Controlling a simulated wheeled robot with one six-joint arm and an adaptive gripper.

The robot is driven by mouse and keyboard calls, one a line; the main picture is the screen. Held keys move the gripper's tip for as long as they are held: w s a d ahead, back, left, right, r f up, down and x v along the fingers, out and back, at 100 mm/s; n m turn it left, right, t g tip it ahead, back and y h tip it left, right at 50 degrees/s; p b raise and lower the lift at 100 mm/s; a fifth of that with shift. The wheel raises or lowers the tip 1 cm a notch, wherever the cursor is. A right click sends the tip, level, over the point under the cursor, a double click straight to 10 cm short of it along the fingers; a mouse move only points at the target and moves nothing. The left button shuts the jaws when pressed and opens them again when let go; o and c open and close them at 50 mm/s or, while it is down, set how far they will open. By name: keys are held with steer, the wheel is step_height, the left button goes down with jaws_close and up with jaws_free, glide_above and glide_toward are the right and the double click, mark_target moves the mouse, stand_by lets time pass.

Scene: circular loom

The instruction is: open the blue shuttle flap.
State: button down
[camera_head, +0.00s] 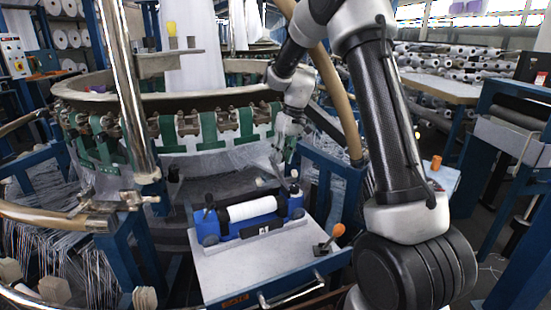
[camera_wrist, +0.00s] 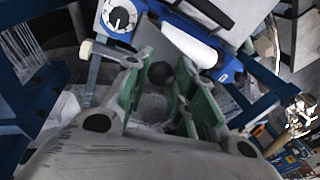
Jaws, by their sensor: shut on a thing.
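The blue shuttle (camera_head: 252,228) sits on a pale metal plate and carries a white spool (camera_head: 252,209). In the wrist view its blue body (camera_wrist: 100,30) shows at the top with a white-faced dial (camera_wrist: 119,18), and part of the white roll (camera_wrist: 188,42) lies beside it. My gripper (camera_head: 279,160) is above the back right of the shuttle. In the wrist view its green-padded fingers (camera_wrist: 158,98) are closed around a black ball knob (camera_wrist: 161,73). A pale lever (camera_wrist: 110,55) reaches toward that knob. I cannot tell how far the flap is open.
The pale plate (camera_head: 225,275) has an orange-knobbed lever (camera_head: 330,240) at its right and a metal handle (camera_head: 290,296) in front. The round loom ring (camera_head: 200,130) with green straps stands behind. A shiny upright post (camera_head: 125,90) stands at the left, and blue frame beams flank the plate.

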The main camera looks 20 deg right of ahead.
steer(key=shift+s+d+f, duration=0.15)
steer(key=shift+d+f, duration=0.15)
steer(key=shift+d, duration=0.2)
steer(key=shift+s+d+f, duration=0.15)
steer(key=shift+d+f, duration=0.15)
steer(key=shift+d, duration=0.15)
steer(key=c, duration=1.6)
jaws_free()
steer(key=o, duration=0.4)
steer(key=shift+w+d+f, duration=0.1)
steer(key=shift+d, duration=0.1)
steer(key=shift+a, duration=0.2)
